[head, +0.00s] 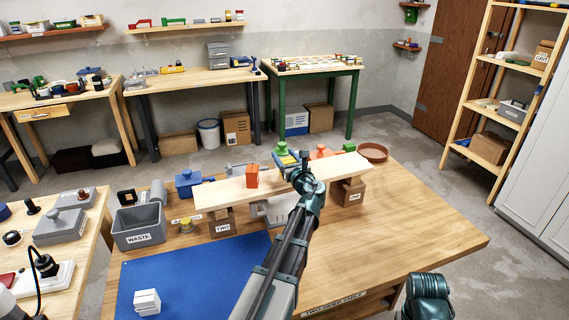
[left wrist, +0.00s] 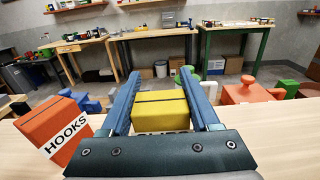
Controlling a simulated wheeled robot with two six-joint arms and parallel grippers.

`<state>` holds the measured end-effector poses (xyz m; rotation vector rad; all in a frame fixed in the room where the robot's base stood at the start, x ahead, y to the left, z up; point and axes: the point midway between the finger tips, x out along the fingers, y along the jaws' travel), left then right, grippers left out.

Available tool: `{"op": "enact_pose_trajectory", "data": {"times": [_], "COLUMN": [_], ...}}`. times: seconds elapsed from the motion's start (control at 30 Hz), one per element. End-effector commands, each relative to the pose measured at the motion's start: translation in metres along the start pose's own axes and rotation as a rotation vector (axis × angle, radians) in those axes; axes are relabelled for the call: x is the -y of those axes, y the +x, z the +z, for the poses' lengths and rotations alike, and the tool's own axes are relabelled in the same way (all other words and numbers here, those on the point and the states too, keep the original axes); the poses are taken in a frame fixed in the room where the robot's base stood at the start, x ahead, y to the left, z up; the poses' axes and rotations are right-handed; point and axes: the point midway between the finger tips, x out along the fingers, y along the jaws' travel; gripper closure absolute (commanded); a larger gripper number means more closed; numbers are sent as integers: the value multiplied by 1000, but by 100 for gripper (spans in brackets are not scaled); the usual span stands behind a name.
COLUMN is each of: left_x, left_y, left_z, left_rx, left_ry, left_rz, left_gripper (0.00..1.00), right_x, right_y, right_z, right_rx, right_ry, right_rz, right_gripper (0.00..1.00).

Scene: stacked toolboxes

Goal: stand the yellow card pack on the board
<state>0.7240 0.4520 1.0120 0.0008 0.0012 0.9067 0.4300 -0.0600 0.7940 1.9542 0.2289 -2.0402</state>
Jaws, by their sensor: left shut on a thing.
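The yellow card pack (left wrist: 160,112) is between the two fingers of my left gripper (left wrist: 158,95), which is shut on it. Dark lettering on its near face is partly hidden by the gripper body. In the head view my left gripper (head: 300,168) is over the pale board (head: 225,193), right of its middle. The board lies across two brown boxes marked TWO (head: 222,224) and ONE (head: 348,193). I cannot tell whether the pack touches the board.
An orange pack marked HOOKS (left wrist: 58,128) stands on the board, left of my left gripper; it also shows in the head view (head: 252,176). A grey WASTE bin (head: 139,226), blue pot (head: 187,182) and brown round tray (head: 374,152) stand around it. The table's right side is clear.

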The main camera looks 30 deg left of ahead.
Motion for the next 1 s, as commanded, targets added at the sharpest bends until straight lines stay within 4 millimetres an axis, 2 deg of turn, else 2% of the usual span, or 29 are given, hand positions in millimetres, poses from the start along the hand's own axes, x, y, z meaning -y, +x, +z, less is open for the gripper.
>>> {"op": "enact_pose_trajectory", "data": {"times": [0.37, 0.4, 0.53, 0.57, 0.93, 1.0], "left_x": [0, 0, 0, 0, 0, -1], "left_y": [0, 0, 0, 0, -1, -13], "left_z": [-4, -3, -3, -3, 3, 0], "left_rx": [0, 0, 0, 0, 0, 0], "left_ry": [0, 0, 0, 0, 0, 0], "left_rz": [0, 0, 0, 0, 0, -1], "left_gripper": [96, 34, 11, 8, 8, 8], "right_x": [0, 0, 0, 0, 0, 0], "right_y": [4, 3, 3, 3, -3, 0], "right_z": [0, 0, 0, 0, 0, 0], "right_rx": [0, 0, 0, 0, 0, 0], "right_ry": [0, 0, 0, 0, 0, 0], "right_rz": [0, 0, 0, 0, 0, 0], "right_gripper": [40, 40, 40, 40, 40, 40]}}
